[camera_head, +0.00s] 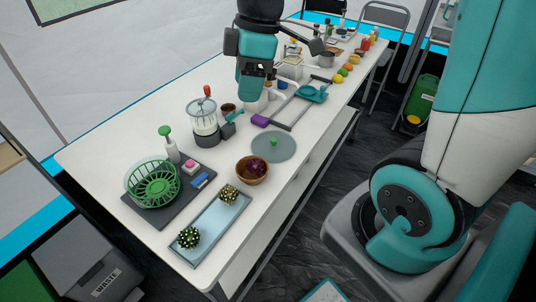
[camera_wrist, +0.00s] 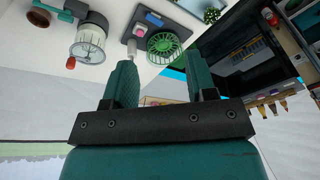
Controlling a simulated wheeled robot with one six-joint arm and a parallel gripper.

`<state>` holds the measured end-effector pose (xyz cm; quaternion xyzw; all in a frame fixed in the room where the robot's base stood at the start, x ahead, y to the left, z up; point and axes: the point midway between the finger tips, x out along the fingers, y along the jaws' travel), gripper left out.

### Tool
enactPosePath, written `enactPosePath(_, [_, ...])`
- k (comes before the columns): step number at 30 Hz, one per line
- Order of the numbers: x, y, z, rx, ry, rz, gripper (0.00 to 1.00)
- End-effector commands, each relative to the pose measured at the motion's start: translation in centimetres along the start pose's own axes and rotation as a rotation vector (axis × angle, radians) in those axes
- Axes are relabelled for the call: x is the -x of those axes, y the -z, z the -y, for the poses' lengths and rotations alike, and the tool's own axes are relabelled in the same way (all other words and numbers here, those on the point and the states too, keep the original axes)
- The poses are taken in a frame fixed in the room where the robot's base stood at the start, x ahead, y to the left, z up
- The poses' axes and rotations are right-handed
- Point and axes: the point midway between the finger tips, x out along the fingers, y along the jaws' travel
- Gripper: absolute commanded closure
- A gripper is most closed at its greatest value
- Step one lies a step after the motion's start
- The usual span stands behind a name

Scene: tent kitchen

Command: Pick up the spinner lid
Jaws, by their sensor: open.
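The spinner lid, a flat grey disc with a small green knob (camera_head: 285,151), lies on the white table near its front edge, in the middle of the head view. I cannot make it out in the wrist view. The green spinner basket (camera_head: 152,185) stands in a clear bowl at the left; it also shows in the wrist view (camera_wrist: 166,45). My gripper (camera_wrist: 164,76) is open, with nothing between its two teal fingers. In the head view my arm hangs over the table behind the lid, apart from it; my fingertips are hard to make out there.
A wooden bowl (camera_head: 241,173) stands just left of the lid. A clear jar with a red handle (camera_head: 204,119), a teal-handled tool (camera_head: 236,114) and a purple block (camera_head: 260,120) are nearby. A pale blue tray (camera_head: 209,231) lies in front. The white table (camera_head: 110,147) is bare at the far left.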

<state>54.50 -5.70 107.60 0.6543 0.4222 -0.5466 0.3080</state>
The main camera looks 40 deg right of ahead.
Motion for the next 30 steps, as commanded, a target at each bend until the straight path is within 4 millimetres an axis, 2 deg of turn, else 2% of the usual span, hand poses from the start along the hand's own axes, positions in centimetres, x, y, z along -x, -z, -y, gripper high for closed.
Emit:
enactPosePath(1, [-2.1, -2.0, -3.1, 0.060, -0.003, 0.022, 0.48])
enactPosePath(3, [-3.4, -4.3, -6.5, 0.164, -0.006, 0.048, 0.48])
enactPosePath(6, [-4.8, -7.4, -10.0, 0.288, 0.001, 0.078, 0.48])
enactPosePath(9, [-5.6, -9.6, -12.1, 0.371, 0.008, 0.095, 0.48])
enactPosePath(14, [-7.0, -10.9, -13.2, 0.428, 0.018, 0.106, 0.48])
enactPosePath(24, [-14.4, -11.6, -13.2, 0.431, 0.022, 0.106, 0.48])
enactPosePath(30, [-17.4, -11.9, -13.3, 0.431, 0.017, 0.105, 0.48])
